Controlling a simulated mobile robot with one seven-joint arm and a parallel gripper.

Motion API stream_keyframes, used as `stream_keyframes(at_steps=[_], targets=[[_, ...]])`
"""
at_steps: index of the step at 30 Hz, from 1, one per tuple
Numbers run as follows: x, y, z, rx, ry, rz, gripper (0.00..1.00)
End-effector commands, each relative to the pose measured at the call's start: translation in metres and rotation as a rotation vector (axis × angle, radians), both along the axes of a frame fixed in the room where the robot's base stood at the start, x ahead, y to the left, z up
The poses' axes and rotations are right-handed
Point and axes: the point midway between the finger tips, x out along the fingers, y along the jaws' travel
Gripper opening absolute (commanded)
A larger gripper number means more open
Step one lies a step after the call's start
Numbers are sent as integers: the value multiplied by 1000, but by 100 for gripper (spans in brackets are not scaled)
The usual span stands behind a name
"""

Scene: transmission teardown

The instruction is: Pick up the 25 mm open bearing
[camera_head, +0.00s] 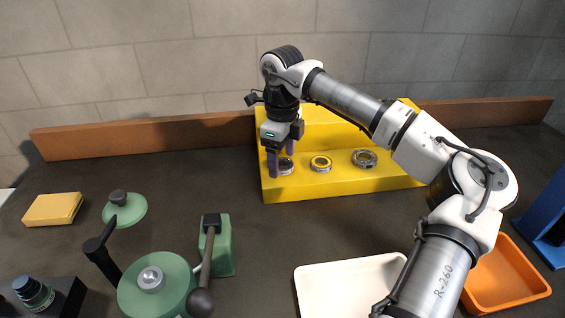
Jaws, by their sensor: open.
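Three ring-shaped bearings lie in a row on the yellow stand. The left bearing (285,166) is dark and partly hidden by my gripper. The middle bearing (320,163) has a yellow ring inside a metal rim. The right bearing (365,159) is metal with an open-looking face and seems the largest. I cannot tell from their size which one is 25 mm. My gripper (280,161) points down at the stand's left end, its purple fingers open around or just in front of the left bearing. Contact cannot be told.
The yellow stand (341,183) has a raised back near a brown ledge (150,139). A green press (155,290) with a lever, a green lidded disc (125,208) and a yellow block (53,209) stand left. A white tray (310,287) and an orange bin (510,293) are in front. The middle table is clear.

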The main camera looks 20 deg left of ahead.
Motion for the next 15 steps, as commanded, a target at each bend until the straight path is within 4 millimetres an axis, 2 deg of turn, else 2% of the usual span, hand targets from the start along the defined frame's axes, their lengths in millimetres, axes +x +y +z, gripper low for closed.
stream_keyframes(at_steps=[3, 9, 15], targets=[[0, 0, -6, 0, 0, 1, 72], [0, 0, -7, 0, -1, 0, 72], [0, 0, -7, 0, -1, 0, 46]])
